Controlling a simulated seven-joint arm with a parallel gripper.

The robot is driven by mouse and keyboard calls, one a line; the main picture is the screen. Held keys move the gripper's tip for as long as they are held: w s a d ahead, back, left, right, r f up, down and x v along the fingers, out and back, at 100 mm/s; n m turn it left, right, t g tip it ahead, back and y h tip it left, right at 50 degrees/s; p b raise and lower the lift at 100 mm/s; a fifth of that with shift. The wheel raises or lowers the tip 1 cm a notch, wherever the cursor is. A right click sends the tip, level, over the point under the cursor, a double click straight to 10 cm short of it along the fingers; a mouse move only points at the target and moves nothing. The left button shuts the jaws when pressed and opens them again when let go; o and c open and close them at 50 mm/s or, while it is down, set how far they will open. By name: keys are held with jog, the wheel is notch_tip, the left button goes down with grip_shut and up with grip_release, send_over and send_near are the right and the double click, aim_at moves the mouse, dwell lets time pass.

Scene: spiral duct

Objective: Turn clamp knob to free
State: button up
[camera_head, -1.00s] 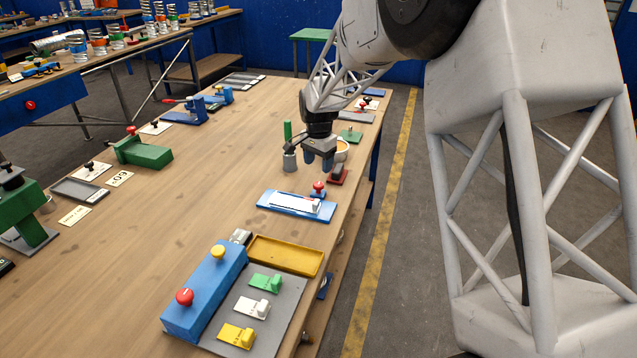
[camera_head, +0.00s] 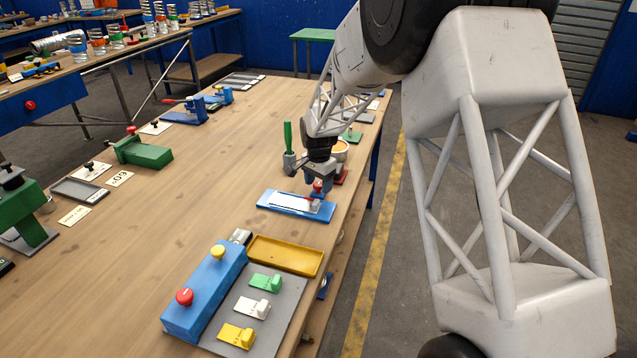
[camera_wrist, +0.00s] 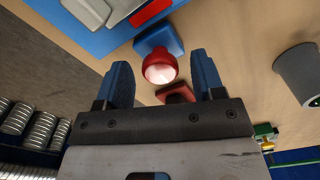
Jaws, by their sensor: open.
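The clamp knob (camera_head: 318,186) is a small red round-topped knob beside the blue plate (camera_head: 272,207) near the table's right edge. In the wrist view, the red knob (camera_wrist: 160,67) stands on a small blue block (camera_wrist: 165,36), between and just beyond my fingertips. My gripper (camera_head: 314,182) is just above the knob in the head view, its dark blue fingers close around it. In the wrist view my gripper (camera_wrist: 163,72) is open, with a finger on each side of the knob and visible gaps. Contact is not visible. A white piece (camera_head: 290,202) lies on the blue plate.
A green-handled tool in a grey holder (camera_head: 289,160) stands left of my gripper; a grey cup also shows in the wrist view (camera_wrist: 300,74). A yellow tray (camera_head: 284,255) and a blue box with buttons (camera_head: 206,292) are nearer. The table's middle is clear.

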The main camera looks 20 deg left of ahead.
jog(key=c, duration=0.9)
jog(key=shift+n, duration=0.3)
jog(key=n, duration=0.8)
jog(key=shift+n, duration=0.3)
jog(key=n, duration=0.4)
jog(key=shift+n, duration=2.4)
